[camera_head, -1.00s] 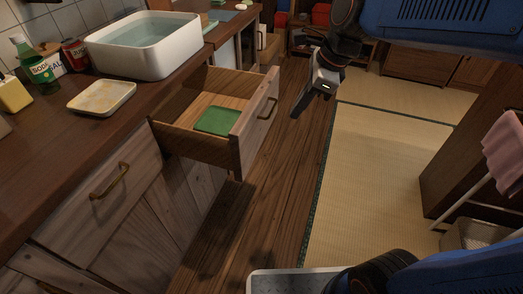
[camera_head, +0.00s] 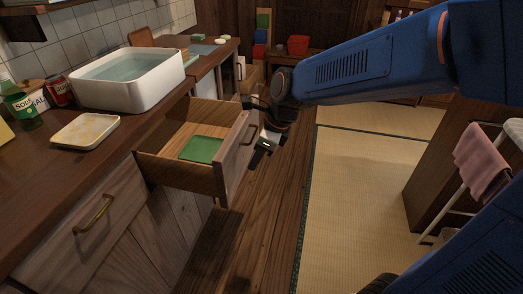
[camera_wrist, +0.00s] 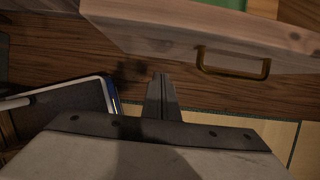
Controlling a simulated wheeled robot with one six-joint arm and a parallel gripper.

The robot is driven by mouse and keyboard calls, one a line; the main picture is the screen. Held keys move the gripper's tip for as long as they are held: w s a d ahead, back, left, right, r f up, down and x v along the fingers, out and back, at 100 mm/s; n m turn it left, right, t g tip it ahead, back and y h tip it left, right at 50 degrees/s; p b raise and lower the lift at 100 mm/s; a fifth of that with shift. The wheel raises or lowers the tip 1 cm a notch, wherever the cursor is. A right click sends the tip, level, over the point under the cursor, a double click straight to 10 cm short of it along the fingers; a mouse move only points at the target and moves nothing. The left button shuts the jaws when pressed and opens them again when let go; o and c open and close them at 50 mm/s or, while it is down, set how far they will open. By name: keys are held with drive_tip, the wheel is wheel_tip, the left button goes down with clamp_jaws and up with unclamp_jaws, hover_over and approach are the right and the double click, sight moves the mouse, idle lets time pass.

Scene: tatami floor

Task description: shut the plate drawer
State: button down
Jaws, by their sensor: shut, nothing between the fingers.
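The plate drawer (camera_head: 238,150) stands pulled out from the wooden counter, with a green plate-like piece (camera_head: 202,149) lying inside. Its brass handle shows in the wrist view (camera_wrist: 233,66). My gripper (camera_head: 259,153) is shut and empty, just right of the drawer front in the head view. In the wrist view its closed fingers (camera_wrist: 161,92) point toward the drawer front and lie left of the handle. I cannot tell whether they touch the front.
The counter (camera_head: 75,175) runs along the left, with a white basin (camera_head: 133,85), a shallow dish (camera_head: 86,131) and a green soda bottle (camera_head: 20,105). A rack with a pink towel (camera_head: 482,162) stands at the right. Tatami floor (camera_head: 360,190) is clear between.

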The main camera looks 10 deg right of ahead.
sight(236, 170)
drive_tip(key=shift+w+a+r, duration=0.1)
drive_tip(key=shift+w+a, duration=0.2)
drive_tip(key=shift+a, duration=0.55)
drive_tip(key=shift+w+a+r, duration=0.1)
drive_tip(key=shift+w+a, duration=0.2)
drive_tip(key=shift+a, duration=0.55)
drive_tip(key=shift+a, duration=0.15)
